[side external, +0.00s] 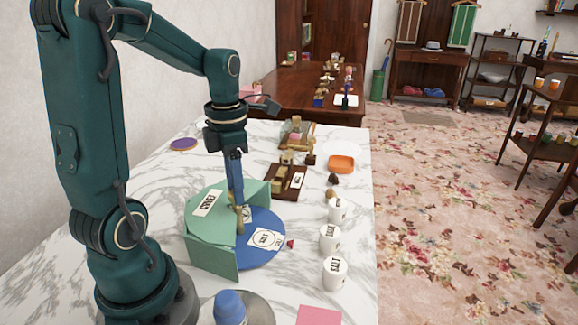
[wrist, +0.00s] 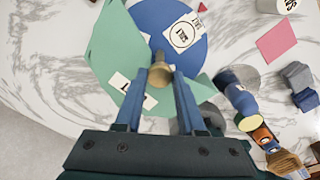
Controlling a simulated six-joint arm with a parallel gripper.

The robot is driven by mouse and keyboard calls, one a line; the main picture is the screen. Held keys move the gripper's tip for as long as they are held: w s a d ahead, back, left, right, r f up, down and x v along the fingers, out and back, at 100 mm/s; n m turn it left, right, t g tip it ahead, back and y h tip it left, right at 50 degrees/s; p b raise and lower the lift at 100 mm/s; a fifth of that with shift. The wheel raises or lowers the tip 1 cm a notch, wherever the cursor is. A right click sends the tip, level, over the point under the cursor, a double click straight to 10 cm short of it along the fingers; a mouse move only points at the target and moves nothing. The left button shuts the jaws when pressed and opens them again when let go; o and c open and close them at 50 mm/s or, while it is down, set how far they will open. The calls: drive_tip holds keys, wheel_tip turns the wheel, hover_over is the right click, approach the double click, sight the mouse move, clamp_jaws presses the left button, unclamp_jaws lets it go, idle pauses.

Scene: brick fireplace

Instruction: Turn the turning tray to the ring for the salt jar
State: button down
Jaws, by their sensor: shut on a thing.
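The turning tray (side external: 262,222) is a blue disc, partly covered by a green angular screen (side external: 212,250). A white card with a ring (side external: 265,239) lies on the open part of the disc; its lettering is too small to read surely. The tray (wrist: 150,17) and ring card (wrist: 182,35) also show in the wrist view. My gripper (side external: 240,207) points down at the screen's open edge, shut on an upright brass handle (wrist: 160,72). A small red pointer (side external: 290,243) sits beside the tray's right edge. The white salt jar (side external: 334,273) stands upright at right, apart from the tray.
Other white jars, including a sugar jar (side external: 329,238), stand in a row behind the salt jar. A pink sheet (side external: 319,315) lies at the front. A dark wooden tray (side external: 286,182) and an orange dish (side external: 341,164) are farther back. Bare marble lies left of the green screen.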

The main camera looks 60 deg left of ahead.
drive_tip(key=shift+n, duration=0.8)
drive_tip(key=c, duration=0.5)
unclamp_jaws()
drive_tip(key=shift+r, duration=0.1)
drive_tip(key=shift+r, duration=2.5)
drive_tip(key=shift+d, duration=0.1)
